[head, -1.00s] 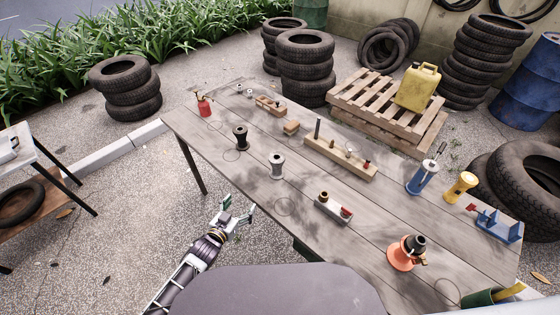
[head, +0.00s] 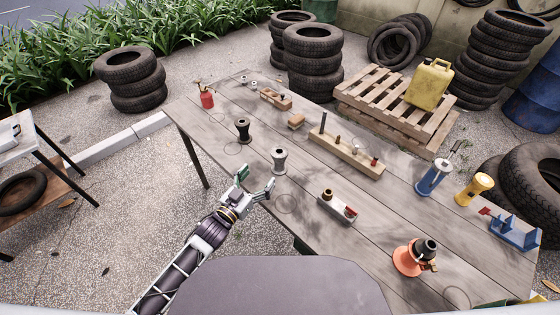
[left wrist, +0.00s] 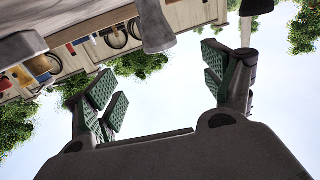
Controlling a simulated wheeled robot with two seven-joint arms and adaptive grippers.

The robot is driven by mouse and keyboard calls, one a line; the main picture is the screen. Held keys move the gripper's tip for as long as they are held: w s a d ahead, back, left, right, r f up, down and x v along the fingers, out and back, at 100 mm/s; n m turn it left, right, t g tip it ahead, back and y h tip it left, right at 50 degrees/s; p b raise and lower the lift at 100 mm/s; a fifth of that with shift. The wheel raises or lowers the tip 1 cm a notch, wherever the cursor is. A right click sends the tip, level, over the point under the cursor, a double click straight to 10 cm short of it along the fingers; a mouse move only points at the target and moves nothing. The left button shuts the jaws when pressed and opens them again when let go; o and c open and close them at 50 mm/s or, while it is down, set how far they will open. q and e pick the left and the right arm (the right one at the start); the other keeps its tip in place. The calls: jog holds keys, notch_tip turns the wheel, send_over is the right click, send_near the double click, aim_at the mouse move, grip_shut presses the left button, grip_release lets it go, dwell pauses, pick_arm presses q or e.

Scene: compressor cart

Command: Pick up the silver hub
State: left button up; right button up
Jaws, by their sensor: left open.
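The silver hub (head: 279,161) stands upright on the grey wooden table (head: 225,120), near its front edge. It is a spool shape with a dark top opening. My left gripper (head: 256,183) is open and empty, just off the table's front edge, a little nearer to me and to the left of the hub. They look apart. In the left wrist view, the open fingers (left wrist: 170,85) frame sky, and the hub (left wrist: 153,25) shows beyond them at the top. My right gripper is not in view.
A black hub (head: 243,131) stands left of the silver one. A small grey block with pegs (head: 337,207) and an orange stand (head: 408,260) are to the right. A red oil can (head: 207,98) and wooden peg blocks (head: 345,155) lie farther back.

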aim_at(274, 157)
pick_arm(q)
jog(key=x, duration=0.8)
jog(key=shift+w+d, duration=0.1)
jog(key=shift+w, duration=0.15)
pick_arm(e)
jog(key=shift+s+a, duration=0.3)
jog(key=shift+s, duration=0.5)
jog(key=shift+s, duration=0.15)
pick_arm(q)
jog(key=shift+x, duration=2.6)
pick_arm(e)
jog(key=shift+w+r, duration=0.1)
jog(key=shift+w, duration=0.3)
